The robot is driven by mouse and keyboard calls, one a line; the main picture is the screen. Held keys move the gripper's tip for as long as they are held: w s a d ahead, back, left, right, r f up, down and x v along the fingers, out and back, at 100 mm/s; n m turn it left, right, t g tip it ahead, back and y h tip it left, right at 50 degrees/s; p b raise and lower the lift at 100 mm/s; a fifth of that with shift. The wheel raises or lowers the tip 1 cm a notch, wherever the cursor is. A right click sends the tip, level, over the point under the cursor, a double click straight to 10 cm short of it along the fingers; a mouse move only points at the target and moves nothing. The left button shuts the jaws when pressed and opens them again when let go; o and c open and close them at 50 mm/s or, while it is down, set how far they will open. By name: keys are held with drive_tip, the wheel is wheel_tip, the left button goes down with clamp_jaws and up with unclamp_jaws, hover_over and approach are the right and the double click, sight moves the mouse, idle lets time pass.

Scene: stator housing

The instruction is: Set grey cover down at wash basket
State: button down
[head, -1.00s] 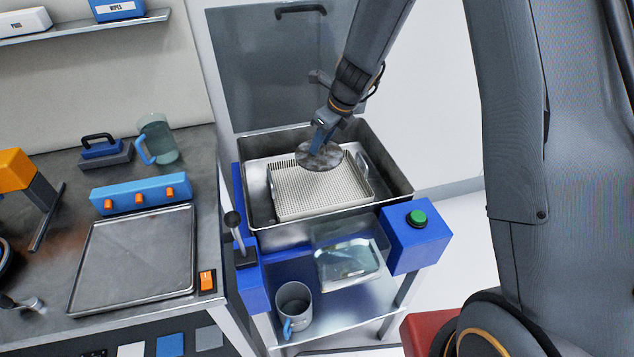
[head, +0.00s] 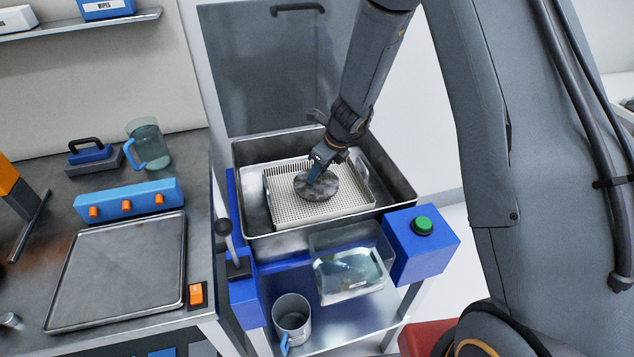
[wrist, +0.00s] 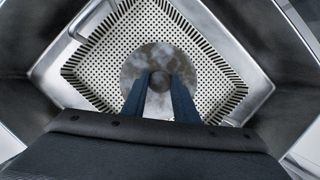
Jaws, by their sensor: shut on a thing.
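The grey cover (head: 316,187) is a round, mottled grey disc with a central knob. My gripper (head: 317,174) is shut on its knob, and in the wrist view my two blue fingers (wrist: 160,84) stand on either side of the knob. The cover also shows in the wrist view (wrist: 160,60), over the perforated floor of the wash basket. The wash basket (head: 285,208) is a white perforated tray with upright walls, also in the wrist view (wrist: 105,50). The cover is low inside the basket outline; I cannot tell whether it touches the floor.
The basket sits in a steel wash tub (head: 255,222) with a raised lid (head: 265,85) behind. A blue box with a green button (head: 423,226) and a lever (head: 228,236) flank the tub. A clear bin (head: 350,270) and a grey mug (head: 291,318) are below. A workbench with a metal tray (head: 120,270) stands left.

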sight(320, 177)
drive_tip(key=shift+f, duration=1.75)
drive_tip(key=shift+f+b, duration=0.15)
drive_tip(key=shift+b, duration=0.2)
drive_tip(key=c, duration=1.4)
unclamp_jaws()
drive_tip(key=shift+d+r, duration=0.1)
drive_tip(key=shift+r, duration=0.4)
drive_tip(key=p+v, duration=0.1)
drive_tip(key=v, duration=0.9)
drive_tip(key=s+d+r+n+h, duration=0.1)
drive_tip(key=s+d+r+n, duration=0.2)
drive_tip(key=s+n, duration=0.4)
drive_tip(key=s+d+r+n+g+h, duration=0.1)
drive_tip(key=s+d+r+n, duration=0.2)
drive_tip(key=s+n, duration=0.5)
drive_tip(key=s+d+r+n+h, duration=0.1)
drive_tip(key=s+d+r+n, duration=0.2)
drive_tip(key=s+n, duration=0.5)
drive_tip(key=d+n, duration=0.1)
drive_tip(key=n, duration=0.2)
drive_tip(key=shift+r+n+g, duration=0.3)
drive_tip(key=shift+r, duration=0.1)
